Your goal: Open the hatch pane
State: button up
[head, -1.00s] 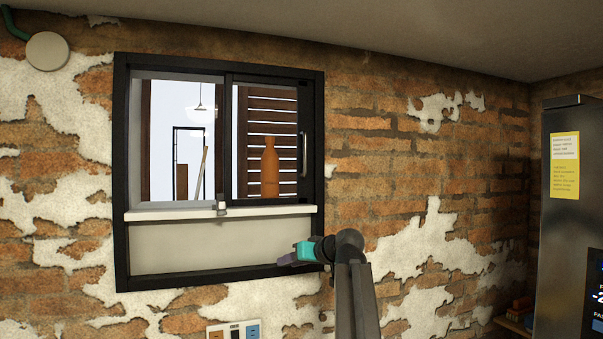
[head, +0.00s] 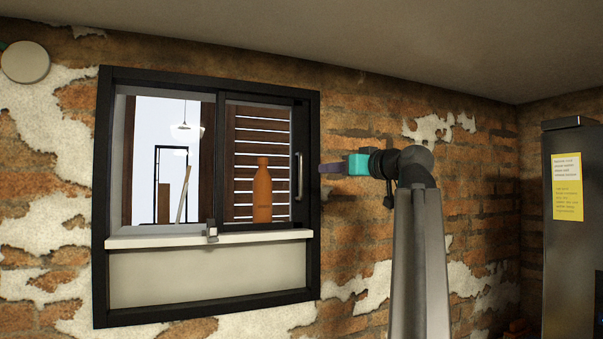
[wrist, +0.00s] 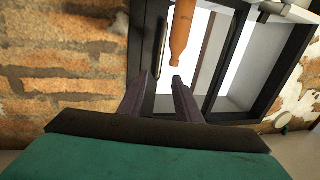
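The hatch pane (head: 285,125) is the dark-framed right-hand glass panel, standing over the right half of the hatch opening. Its upright metal handle (head: 299,177) is near its right edge, and the handle also shows in the wrist view (wrist: 160,48). My gripper (head: 322,168) is just right of the handle in the head view. In the wrist view its two fingers (wrist: 157,80) are apart with nothing between them, and the handle lies beyond the fingertips. A small metal latch-like piece (head: 211,232) sits at the pane's lower left, on the sill.
An orange bottle (head: 262,192) stands behind the pane, also in the wrist view (wrist: 183,32). A white sill (head: 150,242) runs along the hatch. The left half looks clear. A dark grey cabinet (head: 567,245) stands at far right. Brick wall surrounds the hatch.

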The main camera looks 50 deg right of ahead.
aim_at(302, 172)
jog(key=shift+w, duration=0.15)
jog(key=w+d+p, duration=0.1)
jog(key=w, duration=0.3)
jog(key=w+p, duration=0.2)
jog(key=w, duration=0.3)
jog(key=w+d+p, duration=0.1)
jog(key=w, duration=0.3)
jog(key=shift+w+d, duration=0.2)
jog(key=shift+d, duration=0.1)
grip_shut()
